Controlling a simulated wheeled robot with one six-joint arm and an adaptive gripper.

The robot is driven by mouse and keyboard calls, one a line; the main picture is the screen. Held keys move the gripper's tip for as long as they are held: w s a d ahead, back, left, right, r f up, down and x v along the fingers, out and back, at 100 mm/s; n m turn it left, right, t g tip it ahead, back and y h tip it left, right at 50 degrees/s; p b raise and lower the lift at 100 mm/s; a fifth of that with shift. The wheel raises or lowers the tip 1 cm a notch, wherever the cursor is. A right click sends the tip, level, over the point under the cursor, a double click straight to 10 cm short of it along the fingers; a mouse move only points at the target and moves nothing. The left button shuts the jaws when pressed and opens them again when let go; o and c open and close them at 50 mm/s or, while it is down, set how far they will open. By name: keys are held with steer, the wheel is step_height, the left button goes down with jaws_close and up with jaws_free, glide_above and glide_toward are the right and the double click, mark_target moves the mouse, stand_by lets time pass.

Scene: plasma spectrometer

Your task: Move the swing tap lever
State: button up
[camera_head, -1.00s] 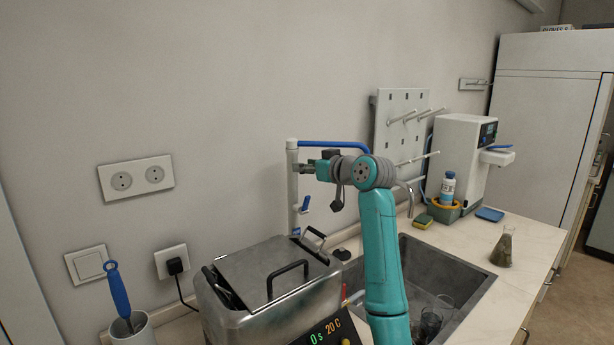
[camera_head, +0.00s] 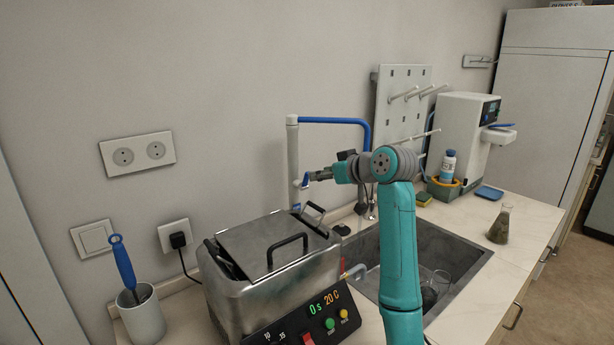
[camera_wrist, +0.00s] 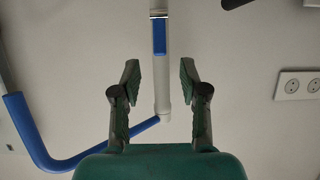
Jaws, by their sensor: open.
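The tap is a white upright post (camera_head: 293,150) near the wall with a blue swing pipe (camera_head: 335,121) at its top. A small blue lever (camera_head: 305,181) sits on the post's lower part. The lever also shows in the wrist view (camera_wrist: 159,37), above my fingertips, on the post. In the wrist view my gripper (camera_wrist: 160,75) is open and empty, with one finger on each side of the post.
A metal water bath (camera_head: 270,280) stands in front of the tap, left of my arm. The sink (camera_head: 430,255) with glassware lies to the right. A drying rack (camera_head: 403,110) hangs on the wall behind. Wall sockets (camera_head: 138,152) are at the left.

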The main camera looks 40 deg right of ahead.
mark_target(307, 181)
steer(key=x, duration=0.8)
steer(key=shift+s, duration=0.1)
jaws_close()
